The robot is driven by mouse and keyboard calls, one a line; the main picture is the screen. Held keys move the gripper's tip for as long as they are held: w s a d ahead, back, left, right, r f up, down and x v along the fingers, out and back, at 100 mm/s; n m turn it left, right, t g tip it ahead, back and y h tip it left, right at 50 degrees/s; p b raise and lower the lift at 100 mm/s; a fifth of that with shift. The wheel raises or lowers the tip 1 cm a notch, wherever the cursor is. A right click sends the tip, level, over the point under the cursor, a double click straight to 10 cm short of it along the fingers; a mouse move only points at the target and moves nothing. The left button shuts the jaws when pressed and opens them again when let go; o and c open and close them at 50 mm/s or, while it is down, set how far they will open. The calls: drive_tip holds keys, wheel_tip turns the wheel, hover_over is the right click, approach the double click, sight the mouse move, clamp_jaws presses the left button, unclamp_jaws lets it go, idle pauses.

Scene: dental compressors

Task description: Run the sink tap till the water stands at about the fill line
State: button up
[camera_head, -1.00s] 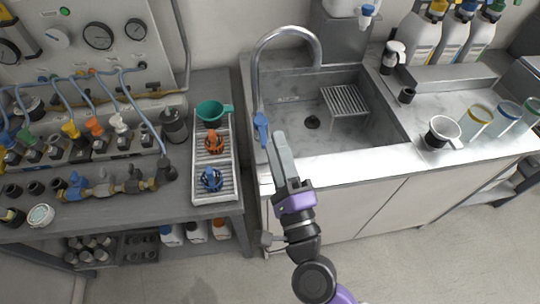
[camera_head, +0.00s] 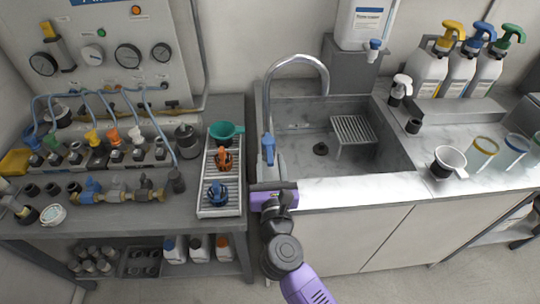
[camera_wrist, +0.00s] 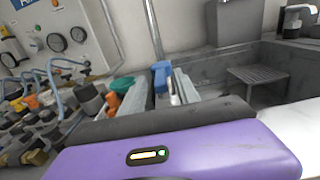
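The sink (camera_head: 365,160) is a grey basin with a dark drain hole and a slatted rack (camera_head: 353,130) standing in it. No water or fill line can be made out. The curved metal tap (camera_head: 297,60) rises at its left rim, with a blue lever (camera_head: 268,149) low on its near side. My gripper (camera_wrist: 164,88) is open and empty at the sink's front left corner. In the wrist view, the blue lever (camera_wrist: 161,74) shows between and beyond the two grey fingers; contact cannot be told. The gripper body hides the lower part of the wrist view.
A drying tray (camera_head: 219,205) with a green cup (camera_head: 225,130) and orange and blue parts lies just left of the tap. A water container (camera_head: 362,22) stands behind the sink.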

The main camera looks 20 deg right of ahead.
sight(269, 149)
drive_tip(key=shift+x, duration=1.2)
clamp_jaws()
idle(0.6)
